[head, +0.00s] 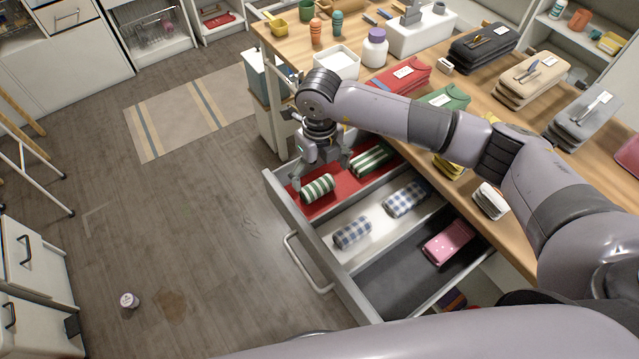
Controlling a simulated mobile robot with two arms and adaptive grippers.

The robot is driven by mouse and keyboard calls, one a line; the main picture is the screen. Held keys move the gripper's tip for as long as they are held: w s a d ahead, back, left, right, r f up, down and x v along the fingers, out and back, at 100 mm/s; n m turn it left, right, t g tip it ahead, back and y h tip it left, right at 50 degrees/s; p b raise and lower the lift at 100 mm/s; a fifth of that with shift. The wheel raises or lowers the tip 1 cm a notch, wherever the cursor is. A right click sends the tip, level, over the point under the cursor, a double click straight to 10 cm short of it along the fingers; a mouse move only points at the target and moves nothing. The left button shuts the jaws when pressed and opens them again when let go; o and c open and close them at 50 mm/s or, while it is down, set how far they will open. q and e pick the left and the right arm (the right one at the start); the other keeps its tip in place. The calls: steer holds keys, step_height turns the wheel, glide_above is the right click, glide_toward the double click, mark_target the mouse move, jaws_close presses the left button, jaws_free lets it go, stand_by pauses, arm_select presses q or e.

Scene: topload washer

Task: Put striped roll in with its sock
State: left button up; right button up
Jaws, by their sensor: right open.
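An open drawer (348,289) has three lined compartments. In the red compartment (333,200), a green-and-white striped roll (318,189) lies near the drawer front, and another green-and-white striped roll (371,160) lies farther back. My right gripper (321,174) is open, pointing down over the front striped roll, with its fingers on either side of it. Whether the fingers touch the roll I cannot tell. The white middle compartment holds two blue checked rolls, one in front (352,233) and one behind (405,199). The dark grey compartment holds a pink dotted item (447,242). My left gripper is out of view.
The wooden worktop (290,42) behind the drawer carries folded red (398,75), green, black, tan and grey cloth stacks, a white tub (336,62) and a purple-lidded jar (375,48). A small cup-like thing (129,300) lies on the floor beside a brown stain.

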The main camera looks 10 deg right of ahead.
mark_target(319, 186)
step_height(319, 186, up, 6)
steer(key=shift+f+b, duration=0.15)
steer(key=shift+b, duration=0.3)
